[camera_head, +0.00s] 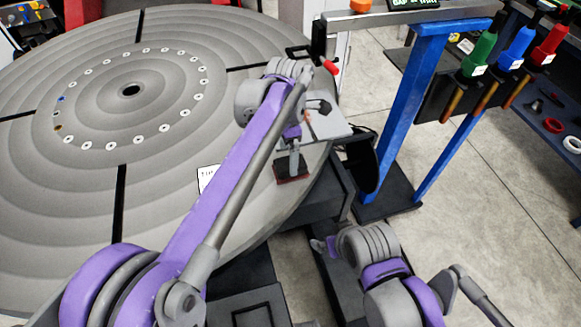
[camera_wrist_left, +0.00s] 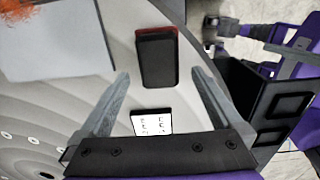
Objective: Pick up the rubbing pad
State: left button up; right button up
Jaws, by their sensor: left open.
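The rubbing pad (camera_head: 292,172), a dark block with a red edge, lies near the right rim of the grey round table (camera_head: 250,200). In the left wrist view the pad (camera_wrist_left: 157,60) shows as a black block with a red strip at its far edge. My left gripper (camera_head: 293,155) is over the pad and partly hides it in the head view. In the left wrist view its fingers (camera_wrist_left: 158,76) are spread and empty, with the pad between and ahead of them. A gap to the pad cannot be judged exactly. My right gripper (camera_head: 322,245) shows only small at lower right.
A white marked card (camera_head: 207,178) lies left of the pad. A grey plate (camera_head: 328,122) with a clamp-like part is just behind the pad. A blue stand (camera_head: 412,110) holds green, blue and red-handled tools at right. Open floor lies beyond.

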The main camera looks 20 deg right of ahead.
pick_arm(q)
jog(key=f, duration=0.4)
jog(key=shift+d+f, duration=0.25)
jog(key=shift+c, duration=0.2)
jog(key=c, duration=1.3)
jog(key=shift+o, duration=0.2)
jog(key=shift+r, duration=0.1)
notch_tip(320, 180, up, 10)
jog(key=shift+w+f+p, duration=0.1)
jog(key=shift+f+p, duration=0.05)
jog(key=shift+p, duration=0.15)
